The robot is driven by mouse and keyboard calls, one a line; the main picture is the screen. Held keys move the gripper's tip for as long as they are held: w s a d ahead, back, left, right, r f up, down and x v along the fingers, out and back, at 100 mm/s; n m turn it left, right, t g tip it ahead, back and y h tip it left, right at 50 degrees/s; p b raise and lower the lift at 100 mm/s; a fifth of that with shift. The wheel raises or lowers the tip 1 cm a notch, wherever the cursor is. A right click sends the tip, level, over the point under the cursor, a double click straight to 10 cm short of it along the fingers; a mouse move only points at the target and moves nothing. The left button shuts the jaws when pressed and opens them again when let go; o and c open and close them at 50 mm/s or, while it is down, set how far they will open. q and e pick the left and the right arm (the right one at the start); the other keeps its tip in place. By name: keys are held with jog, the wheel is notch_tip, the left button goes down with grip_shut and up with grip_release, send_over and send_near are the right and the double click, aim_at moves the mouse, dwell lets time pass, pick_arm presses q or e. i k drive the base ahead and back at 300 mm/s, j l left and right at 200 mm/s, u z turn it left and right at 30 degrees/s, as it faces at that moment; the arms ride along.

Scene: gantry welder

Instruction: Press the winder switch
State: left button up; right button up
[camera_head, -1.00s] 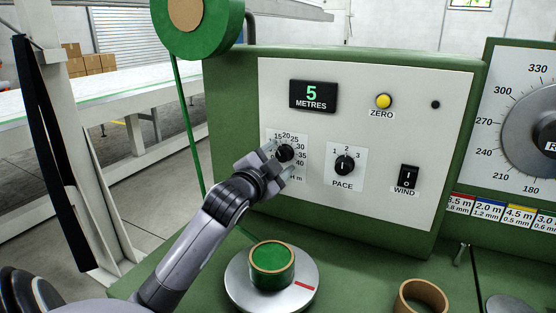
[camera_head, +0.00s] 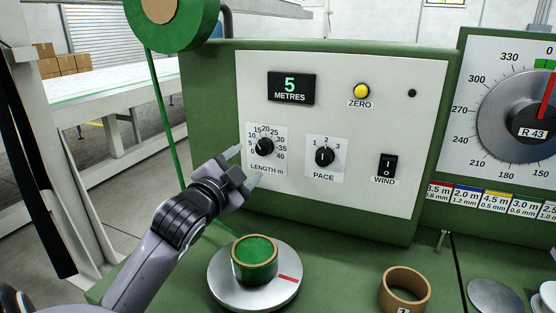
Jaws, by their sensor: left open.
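The winder switch is the black rocker marked WIND (camera_head: 388,165), low on the right of the pale control panel (camera_head: 350,100). My left gripper (camera_head: 246,166) is open and empty, in front of the panel's lower left edge. It is below and left of the LENGTH knob (camera_head: 265,147), apart from it, and well left of the switch. The PACE knob (camera_head: 325,157) lies between the LENGTH knob and the switch. The display (camera_head: 291,88) reads 5 METRES. My right gripper is not in view.
A yellow ZERO button (camera_head: 361,91) sits above the switch. Below the panel are a silver turntable (camera_head: 225,288) with a green roll (camera_head: 255,262) and an empty cardboard ring (camera_head: 405,291). A dial (camera_head: 490,125) reading R 43 stands at right. Space before the switch is clear.

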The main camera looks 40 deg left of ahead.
aim_at(388, 164)
jog(key=k+l, duration=0.25)
jog(key=k, duration=0.25)
jog(key=k+l, duration=0.2)
jog(key=k, duration=0.25)
